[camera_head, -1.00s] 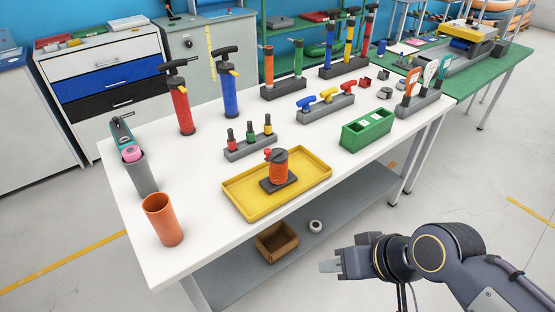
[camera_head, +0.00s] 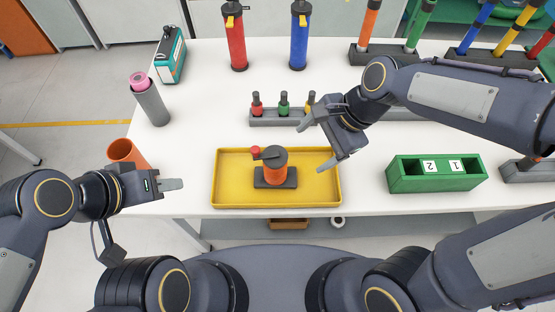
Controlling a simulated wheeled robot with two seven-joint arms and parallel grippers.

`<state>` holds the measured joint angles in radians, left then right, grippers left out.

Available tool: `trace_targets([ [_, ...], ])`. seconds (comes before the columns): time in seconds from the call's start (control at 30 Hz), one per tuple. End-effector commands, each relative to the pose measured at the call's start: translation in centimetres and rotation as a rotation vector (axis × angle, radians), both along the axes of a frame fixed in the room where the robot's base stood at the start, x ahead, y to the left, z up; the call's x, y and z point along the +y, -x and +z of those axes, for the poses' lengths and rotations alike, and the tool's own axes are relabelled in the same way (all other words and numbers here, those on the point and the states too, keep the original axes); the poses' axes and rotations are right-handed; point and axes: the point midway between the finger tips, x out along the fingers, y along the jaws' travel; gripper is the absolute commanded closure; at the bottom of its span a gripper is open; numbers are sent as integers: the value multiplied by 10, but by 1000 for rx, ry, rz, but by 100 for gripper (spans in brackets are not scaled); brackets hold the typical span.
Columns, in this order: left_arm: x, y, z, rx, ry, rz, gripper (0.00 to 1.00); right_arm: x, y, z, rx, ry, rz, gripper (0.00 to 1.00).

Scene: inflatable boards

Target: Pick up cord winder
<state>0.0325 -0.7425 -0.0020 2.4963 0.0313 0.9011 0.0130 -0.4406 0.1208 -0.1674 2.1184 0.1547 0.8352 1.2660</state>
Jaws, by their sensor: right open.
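The cord winder is likely the orange drum (camera_head: 275,174) with a dark grey top, a red knob and a dark base. It stands upright in the yellow tray (camera_head: 228,197). My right gripper (camera_head: 313,146) is open and empty, its fingers pointing left, above the tray's back right part and to the right of the drum, apart from it. My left gripper (camera_head: 173,184) is at the table's front edge, left of the tray. Its fingers overlap in the view, and nothing shows in it.
A rack with red, green and yellow-topped pieces (camera_head: 283,112) stands behind the tray, partly hidden by my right gripper. A green two-slot box (camera_head: 436,176) is at the right. An orange cup (camera_head: 123,152) and a grey tube (camera_head: 151,103) stand left. Red (camera_head: 236,42) and blue (camera_head: 298,40) pumps stand behind.

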Motion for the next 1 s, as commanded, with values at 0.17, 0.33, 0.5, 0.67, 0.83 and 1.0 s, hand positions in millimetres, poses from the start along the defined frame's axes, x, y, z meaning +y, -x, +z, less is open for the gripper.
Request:
trace_targets([
  [0.17, 0, 0, 11, 0, 0, 0, 64, 42, -13, -18, 182, 55, -178, 22],
  [0.33, 0, 0, 12, 0, 0, 0, 64, 56, -15, -31, 234, 77, -248, 22],
  [0.5, 0, 0, 10, 0, 0, 0, 64, 63, -14, -49, 239, 79, -255, 22],
  [0.67, 0, 0, 10, 0, 0, 0, 64, 70, -12, -67, 240, 80, -253, 22],
  [0.83, 0, 0, 10, 0, 0, 0, 64, 80, -10, -91, 239, 79, -252, 22],
  [1.0, 0, 0, 9, 0, 0, 0, 64, 84, -10, -100, 236, 77, -254, 22],
])
